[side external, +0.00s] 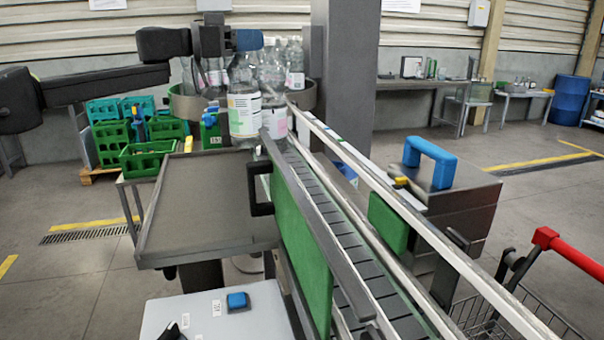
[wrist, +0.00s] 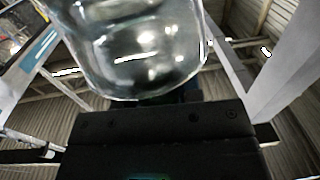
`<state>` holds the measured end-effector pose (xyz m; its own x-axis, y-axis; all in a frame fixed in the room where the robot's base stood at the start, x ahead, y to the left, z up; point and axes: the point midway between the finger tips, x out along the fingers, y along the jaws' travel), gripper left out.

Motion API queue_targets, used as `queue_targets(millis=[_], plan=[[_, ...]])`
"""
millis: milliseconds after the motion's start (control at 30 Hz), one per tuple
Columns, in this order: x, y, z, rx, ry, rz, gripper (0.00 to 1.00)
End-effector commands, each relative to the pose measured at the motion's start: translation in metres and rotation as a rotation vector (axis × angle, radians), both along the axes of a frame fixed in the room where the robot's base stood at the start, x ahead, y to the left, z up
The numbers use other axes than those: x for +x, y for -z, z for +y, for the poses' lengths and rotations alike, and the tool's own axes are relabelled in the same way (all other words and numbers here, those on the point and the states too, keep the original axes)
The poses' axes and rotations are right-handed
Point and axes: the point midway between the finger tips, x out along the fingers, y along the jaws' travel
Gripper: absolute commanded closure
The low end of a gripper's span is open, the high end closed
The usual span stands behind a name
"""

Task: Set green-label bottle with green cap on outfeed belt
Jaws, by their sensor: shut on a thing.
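A clear bottle (side external: 244,112) with a white, yellow and green label hangs upright below my gripper (side external: 232,44), near the far end of the slatted outfeed belt (side external: 335,240). My gripper is shut on it around the neck. I cannot see the cap, and a gap under the bottle's base cannot be made out. In the wrist view the clear bottle (wrist: 130,45) fills the top middle, above my dark gripper body; the fingertips do not show there.
A bottle with a pink mark (side external: 276,122) stands just right of the held one. More clear bottles (side external: 271,62) stand in a round metal bin (side external: 305,95) behind. Rails (side external: 400,230) flank the belt, whose near slats are bare. A flat grey table (side external: 205,200) lies left.

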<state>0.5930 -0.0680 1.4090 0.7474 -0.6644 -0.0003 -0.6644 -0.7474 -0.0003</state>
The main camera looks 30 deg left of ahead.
Motion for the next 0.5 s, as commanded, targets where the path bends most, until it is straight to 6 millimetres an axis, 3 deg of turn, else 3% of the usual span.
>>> queue_targets(millis=[233, 500], plan=[[0.005, 0.015, -0.03, -0.002, 0.016, -0.001, 1.0], [0.018, 0.047, -0.081, -0.003, 0.016, 0.0, 1.0]])
